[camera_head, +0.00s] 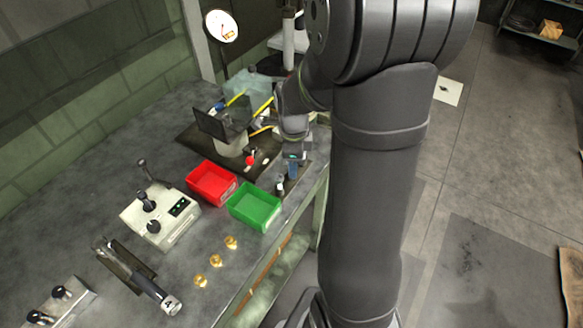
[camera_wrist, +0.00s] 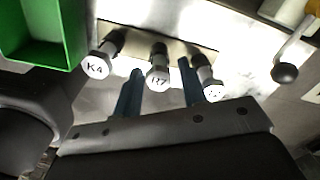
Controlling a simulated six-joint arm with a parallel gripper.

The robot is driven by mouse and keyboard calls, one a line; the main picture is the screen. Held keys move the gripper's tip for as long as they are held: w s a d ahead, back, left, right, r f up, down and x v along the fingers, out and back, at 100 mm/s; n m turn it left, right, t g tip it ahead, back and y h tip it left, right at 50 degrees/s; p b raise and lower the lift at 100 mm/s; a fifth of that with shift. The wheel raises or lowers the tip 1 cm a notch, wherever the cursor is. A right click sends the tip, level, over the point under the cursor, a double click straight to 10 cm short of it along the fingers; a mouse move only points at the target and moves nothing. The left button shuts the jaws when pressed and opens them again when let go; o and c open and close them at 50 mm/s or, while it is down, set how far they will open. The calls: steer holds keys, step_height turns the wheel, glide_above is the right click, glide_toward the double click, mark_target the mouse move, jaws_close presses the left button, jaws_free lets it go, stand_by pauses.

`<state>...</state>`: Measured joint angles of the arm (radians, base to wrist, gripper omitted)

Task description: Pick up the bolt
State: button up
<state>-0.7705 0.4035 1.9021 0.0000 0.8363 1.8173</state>
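Three grey metal bolts stand in a row in the wrist view: one marked K4 (camera_wrist: 97,66), one marked R7 (camera_wrist: 158,76) and a third (camera_wrist: 213,91) whose mark I cannot read. My gripper (camera_wrist: 157,92) has two blue fingers spread apart, one on each side of the R7 bolt in the picture. I cannot tell whether the fingers reach down around it, and no contact shows. In the head view my gripper (camera_head: 292,170) is beyond the green bin, over the bolt area, and the bolts are small and partly hidden there.
A green bin (camera_wrist: 70,30) is left of the bolts, and a black-knobbed lever (camera_wrist: 285,72) is to their right. In the head view stand a red bin (camera_head: 205,172), a control box with levers (camera_head: 160,225) and a dark machine (camera_head: 222,125). Gold rings (camera_head: 215,260) lie nearer.

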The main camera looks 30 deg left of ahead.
steer(key=shift+f, duration=0.15)
steer(key=shift+c, duration=0.2)
jaws_close()
steer(key=shift+r, duration=0.65)
steer(key=w+d+r, duration=0.2)
steer(key=d+r, duration=0.7)
steer(key=d, duration=0.2)
steer(key=shift+w+d+r, duration=0.15)
steer(key=shift+d+r, duration=0.05)
steer(key=shift+r, duration=0.2)
